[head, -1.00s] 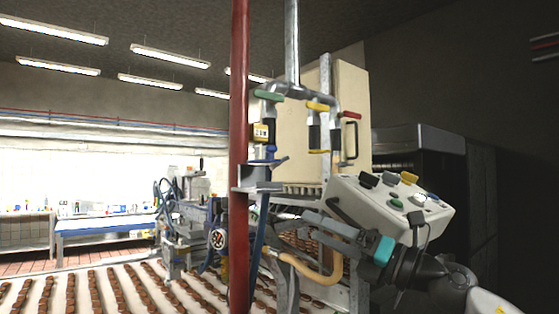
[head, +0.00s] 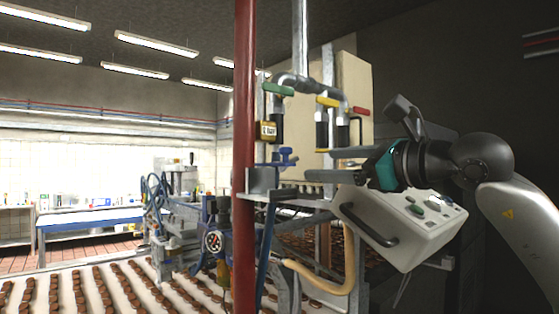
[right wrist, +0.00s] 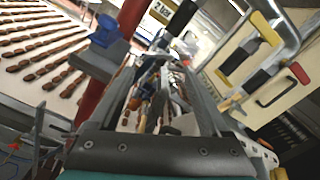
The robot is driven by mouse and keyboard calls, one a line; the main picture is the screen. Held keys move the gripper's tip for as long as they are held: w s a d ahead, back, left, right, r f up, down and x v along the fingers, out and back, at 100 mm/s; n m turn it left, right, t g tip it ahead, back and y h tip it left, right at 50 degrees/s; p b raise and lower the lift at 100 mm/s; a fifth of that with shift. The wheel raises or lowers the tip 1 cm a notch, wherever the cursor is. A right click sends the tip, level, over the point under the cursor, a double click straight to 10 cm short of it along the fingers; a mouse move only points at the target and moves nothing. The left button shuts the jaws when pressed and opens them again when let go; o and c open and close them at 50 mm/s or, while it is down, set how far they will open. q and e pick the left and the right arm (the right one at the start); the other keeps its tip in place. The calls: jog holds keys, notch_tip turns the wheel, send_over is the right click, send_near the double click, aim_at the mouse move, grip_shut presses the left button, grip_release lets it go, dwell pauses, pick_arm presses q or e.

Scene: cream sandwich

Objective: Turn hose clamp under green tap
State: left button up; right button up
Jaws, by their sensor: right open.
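The clamp also shows in the right wrist view (right wrist: 106,31), outside and left of the fingers. My right gripper (head: 320,164) reaches in from the right, open and empty, with its fingertips right of the clamp and apart from it. It shows in the right wrist view (right wrist: 158,64) with a gap between the fingers. My left gripper is out of view.
A red pole (head: 244,220) stands just left of the clamp. Yellow (head: 328,102) and red-handled (head: 361,111) taps hang to the right. A white control box (head: 405,225) is below my right arm. A conveyor with chocolate rows (head: 100,290) runs below.

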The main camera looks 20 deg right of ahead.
jog(key=p+x, duration=0.4)
jog(key=x, duration=0.7)
jog(key=shift+w+a+r, duration=0.1)
jog(key=shift+w+r, duration=0.05)
jog(key=shift+x, duration=0.8)
jog(key=c, duration=1.1)
jog(key=shift+m, duration=0.3)
jog(key=shift+m+b, duration=1.1)
jog(key=shift+m, duration=1.4)
